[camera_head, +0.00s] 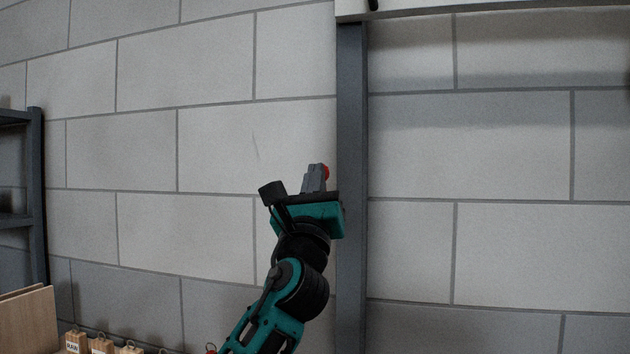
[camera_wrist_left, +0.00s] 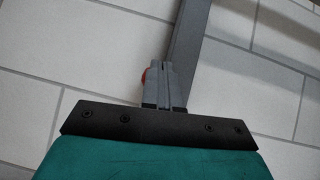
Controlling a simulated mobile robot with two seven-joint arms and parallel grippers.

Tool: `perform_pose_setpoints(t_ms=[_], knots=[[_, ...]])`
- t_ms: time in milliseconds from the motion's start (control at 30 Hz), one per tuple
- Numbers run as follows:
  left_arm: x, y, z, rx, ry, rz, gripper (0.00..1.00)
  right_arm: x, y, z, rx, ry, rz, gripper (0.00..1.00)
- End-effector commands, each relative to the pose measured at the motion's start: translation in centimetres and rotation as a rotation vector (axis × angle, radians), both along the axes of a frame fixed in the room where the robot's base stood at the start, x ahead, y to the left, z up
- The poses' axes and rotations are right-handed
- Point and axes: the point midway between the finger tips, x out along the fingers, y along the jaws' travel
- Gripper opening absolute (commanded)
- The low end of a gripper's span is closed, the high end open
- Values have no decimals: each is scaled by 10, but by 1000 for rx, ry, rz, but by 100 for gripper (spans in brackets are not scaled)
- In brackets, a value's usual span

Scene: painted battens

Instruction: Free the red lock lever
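A small red part (camera_head: 326,171), which looks like the lock lever, shows at the tip of my left gripper (camera_head: 316,172), close to the left side of the grey upright post (camera_head: 352,120). Most of it is hidden behind the gripper. In the left wrist view, a bit of red (camera_wrist_left: 144,75) shows at the left edge of the grey fingers (camera_wrist_left: 164,72). The fingers are together, with only a thin line between them. I cannot see any red between the fingers, and whether they touch the lever is unclear. My right gripper is not in view.
A pale block wall (camera_head: 200,100) stands behind. A light horizontal beam (camera_head: 480,8) tops the post. At the left are a dark shelf rack (camera_head: 38,200), a wooden board (camera_head: 28,322) and several small wooden blocks with rings, one labelled block (camera_head: 76,341) reading RAW.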

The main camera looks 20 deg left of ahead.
Motion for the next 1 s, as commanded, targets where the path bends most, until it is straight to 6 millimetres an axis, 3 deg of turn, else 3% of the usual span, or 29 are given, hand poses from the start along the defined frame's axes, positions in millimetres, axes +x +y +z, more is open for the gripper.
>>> perform_pose_setpoints(t_ms=[200, 367, 467, 800, 1000], knots=[[-3, 0, -2, 0, 0, 1, 0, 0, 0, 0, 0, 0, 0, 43], [-19, -3, -16, 1, 1, -1, 0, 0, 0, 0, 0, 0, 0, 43], [-37, -5, -27, 0, -1, -1, 0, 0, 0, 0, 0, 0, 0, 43], [-103, -11, -17, -1, -4, -2, 0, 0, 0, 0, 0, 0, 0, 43], [-126, -13, -15, 0, -2, -1, 0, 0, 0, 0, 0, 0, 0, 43]])
